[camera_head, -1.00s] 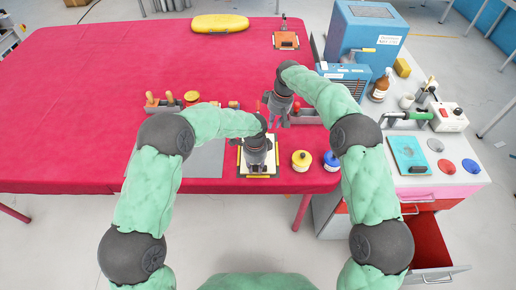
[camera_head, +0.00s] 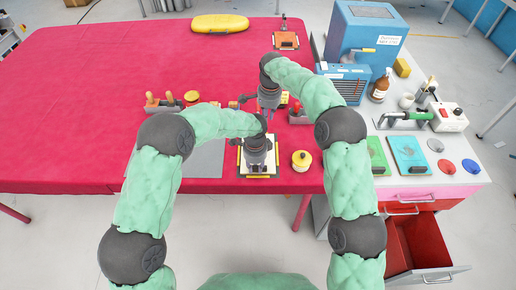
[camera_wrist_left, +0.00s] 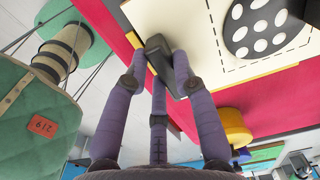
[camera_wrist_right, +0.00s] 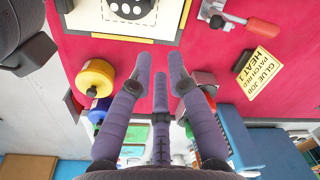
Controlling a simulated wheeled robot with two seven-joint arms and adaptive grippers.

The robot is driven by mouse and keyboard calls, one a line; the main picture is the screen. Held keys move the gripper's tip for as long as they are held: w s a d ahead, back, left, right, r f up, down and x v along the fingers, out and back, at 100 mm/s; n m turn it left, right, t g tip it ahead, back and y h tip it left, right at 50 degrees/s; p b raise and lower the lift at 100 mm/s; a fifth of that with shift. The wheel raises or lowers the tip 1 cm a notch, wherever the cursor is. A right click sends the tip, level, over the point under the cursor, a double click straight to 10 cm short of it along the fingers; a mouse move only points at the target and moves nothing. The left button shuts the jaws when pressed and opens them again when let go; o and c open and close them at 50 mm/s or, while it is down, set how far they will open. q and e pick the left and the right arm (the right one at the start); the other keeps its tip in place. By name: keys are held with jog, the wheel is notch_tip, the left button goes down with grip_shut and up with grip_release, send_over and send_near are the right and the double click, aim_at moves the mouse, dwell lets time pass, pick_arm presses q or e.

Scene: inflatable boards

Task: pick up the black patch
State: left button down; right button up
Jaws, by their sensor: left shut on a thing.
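The black patch is a dark disc with white dots on a cream sheet; it shows in the left wrist view (camera_wrist_left: 262,25) and at the top of the right wrist view (camera_wrist_right: 130,8). My left gripper (camera_head: 257,168) is over the framed board (camera_head: 242,160) at the front edge of the red table. In the left wrist view its fingers (camera_wrist_left: 168,65) are shut on a dark grey block (camera_wrist_left: 160,52) beside the sheet, apart from the patch. My right gripper (camera_head: 268,110) is just behind it; its fingers (camera_wrist_right: 160,72) are apart and empty.
A yellow-lidded jar (camera_head: 301,160) stands right of the board. Wooden-handled tools (camera_head: 160,102) lie to the left. A red-handled tool (camera_wrist_right: 250,22) and a yellow label (camera_wrist_right: 262,72) are near my right gripper. A drawer (camera_head: 420,245) stands open at lower right. The far table is largely clear.

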jog(key=a+f+m, duration=0.1)
jog(key=f+m, duration=0.1)
jog(key=a+f+m, duration=0.1)
jog(key=f+m, duration=0.2)
jog(key=s+a+f+m+y, duration=0.1)
jog(key=f+m, duration=0.1)
jog(key=m, duration=0.1)
jog(key=shift+f+g, duration=0.3)
jog(key=shift+f, duration=0.1)
jog(key=shift+a+f, duration=0.1)
jog(key=shift+f, duration=2.55)
jog(key=shift+c, duration=0.2)
grip_shut()
